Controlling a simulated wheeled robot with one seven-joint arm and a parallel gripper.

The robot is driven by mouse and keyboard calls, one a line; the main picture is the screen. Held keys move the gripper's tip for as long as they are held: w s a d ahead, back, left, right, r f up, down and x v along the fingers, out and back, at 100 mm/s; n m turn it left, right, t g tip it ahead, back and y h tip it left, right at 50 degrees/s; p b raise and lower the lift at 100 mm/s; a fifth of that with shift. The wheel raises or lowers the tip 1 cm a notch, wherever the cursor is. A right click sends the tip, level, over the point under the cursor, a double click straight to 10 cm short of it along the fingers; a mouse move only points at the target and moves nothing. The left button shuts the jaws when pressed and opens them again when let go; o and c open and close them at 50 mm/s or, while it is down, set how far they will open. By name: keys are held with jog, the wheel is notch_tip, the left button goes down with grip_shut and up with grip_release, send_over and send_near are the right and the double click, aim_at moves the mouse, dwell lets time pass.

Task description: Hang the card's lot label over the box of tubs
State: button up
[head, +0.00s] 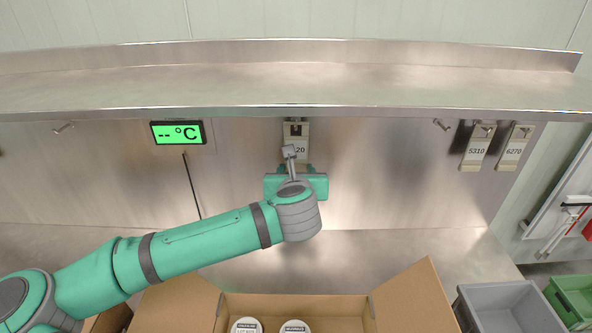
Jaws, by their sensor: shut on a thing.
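My gripper (297,170) is in front of the steel back wall, below the shelf, shut on a pale lot label (298,131). The label is upright, with a dark slot near its top; only the digits "20" show, and my gripper hides the rest. I cannot tell whether a peg is through the slot. The open cardboard box of tubs (350,304) is at the bottom centre, with two white-lidded tubs (246,326) partly in view. Two more labels, 5310 (475,150) and 6270 (514,150), hang at the right. I see no card.
Bare pegs stick out at the left (64,128) and right of centre (441,125). The steel shelf (300,85) overhangs the wall. A green display (178,133) shows "-- °C". A grey crate (508,308) and a green crate (574,298) stand at the lower right.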

jog(key=o, duration=1.6)
jog(key=v, duration=1.1)
jog(key=shift+w, duration=0.1)
